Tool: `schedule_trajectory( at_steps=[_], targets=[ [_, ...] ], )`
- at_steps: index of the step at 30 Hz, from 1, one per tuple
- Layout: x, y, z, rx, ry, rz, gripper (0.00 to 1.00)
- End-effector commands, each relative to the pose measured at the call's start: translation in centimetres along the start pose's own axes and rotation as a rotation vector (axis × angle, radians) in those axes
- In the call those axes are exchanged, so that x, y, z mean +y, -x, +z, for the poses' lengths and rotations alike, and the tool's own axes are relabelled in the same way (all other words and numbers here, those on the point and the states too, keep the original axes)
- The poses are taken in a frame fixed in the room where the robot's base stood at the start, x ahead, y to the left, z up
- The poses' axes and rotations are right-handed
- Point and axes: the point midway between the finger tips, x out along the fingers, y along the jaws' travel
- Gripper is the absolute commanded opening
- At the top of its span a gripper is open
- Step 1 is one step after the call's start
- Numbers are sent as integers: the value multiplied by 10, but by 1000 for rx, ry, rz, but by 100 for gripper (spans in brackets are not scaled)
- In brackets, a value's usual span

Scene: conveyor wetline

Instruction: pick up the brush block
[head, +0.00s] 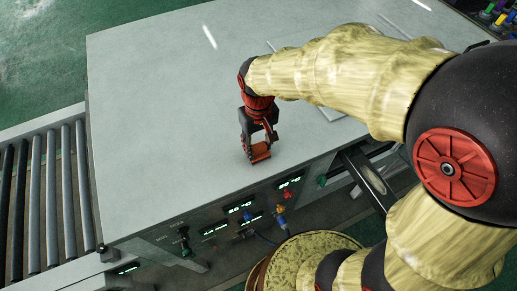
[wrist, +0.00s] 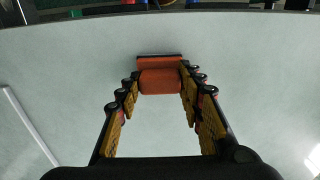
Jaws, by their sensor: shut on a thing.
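The brush block is an orange-brown block (wrist: 160,82) with a dark strip along its far edge. It sits between the fingertips of my gripper (wrist: 159,84) in the wrist view. In the head view my gripper (head: 259,143) points down near the table's front edge, with the brush block (head: 261,152) at its tips. The fingers are shut on the block from both sides. The block is at or very close to the table top; I cannot tell whether it touches.
The pale grey table top (head: 165,110) is broad and mostly clear. A roller conveyor (head: 45,200) runs along the left. A front panel with lit displays (head: 240,208) and knobs lies below the front edge. A flat pale panel lies partly behind my arm.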

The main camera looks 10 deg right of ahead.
Motion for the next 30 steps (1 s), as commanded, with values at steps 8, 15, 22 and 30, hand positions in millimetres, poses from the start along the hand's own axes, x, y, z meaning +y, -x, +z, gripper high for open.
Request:
schedule_trajectory(
  at_steps=[8, 15, 22, 30],
  targets=[
    [0, 12, -1, 3, 0, 0, 10],
    [1, 49, 14, 6, 0, 0, 10],
    [4, 97, 62, 6, -1, 0, 10],
    [7, 118, 112, 4, -1, 0, 10]
  ],
)
